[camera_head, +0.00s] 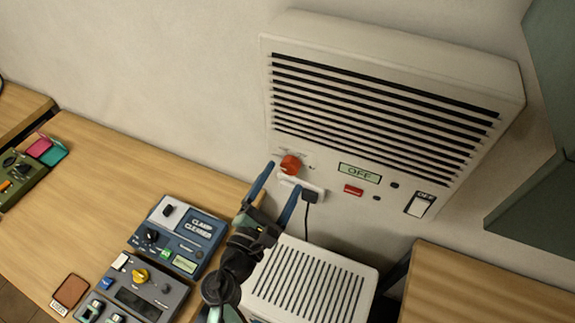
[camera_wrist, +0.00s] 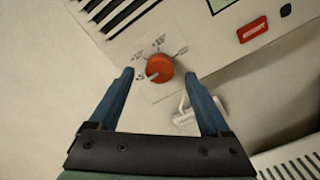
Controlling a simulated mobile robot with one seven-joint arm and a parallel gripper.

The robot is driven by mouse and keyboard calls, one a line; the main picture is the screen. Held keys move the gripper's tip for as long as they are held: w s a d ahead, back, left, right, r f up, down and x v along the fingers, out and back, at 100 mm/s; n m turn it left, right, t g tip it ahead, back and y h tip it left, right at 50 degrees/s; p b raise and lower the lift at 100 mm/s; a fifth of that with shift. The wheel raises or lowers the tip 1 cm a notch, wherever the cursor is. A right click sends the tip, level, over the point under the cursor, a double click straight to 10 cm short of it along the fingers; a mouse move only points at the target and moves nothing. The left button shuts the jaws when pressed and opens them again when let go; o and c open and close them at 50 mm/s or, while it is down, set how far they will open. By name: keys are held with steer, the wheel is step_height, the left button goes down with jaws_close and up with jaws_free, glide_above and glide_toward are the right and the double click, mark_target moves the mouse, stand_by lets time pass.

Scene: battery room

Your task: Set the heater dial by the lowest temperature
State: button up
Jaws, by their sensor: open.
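The wall heater (camera_head: 385,100) is a beige box with dark slats. Its round red dial (camera_head: 290,164) sits below the slats at the left. The dial (camera_wrist: 159,68) shows fully in the wrist view, with a pale mark toward the lower left, near a label that looks like +5. Further small labels curve over its top, one like +15; the others are hard to read. My gripper (camera_wrist: 158,75) is open, its blue fingertips on either side of the dial, which looks ungripped. Whether they touch it is unclear. The heater's display (camera_head: 360,173) reads OFF.
A red button (camera_head: 353,190) and a white switch (camera_head: 420,205) sit right of the dial. A black plug (camera_head: 309,196) with a cord is just below it. A white slatted box (camera_head: 310,282) stands below. The wooden table (camera_head: 110,185) holds a charger-like device (camera_head: 180,236) and other devices.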

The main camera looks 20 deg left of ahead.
mark_target(289, 170)
steer(key=shift+w, duration=1.7)
jaws_close()
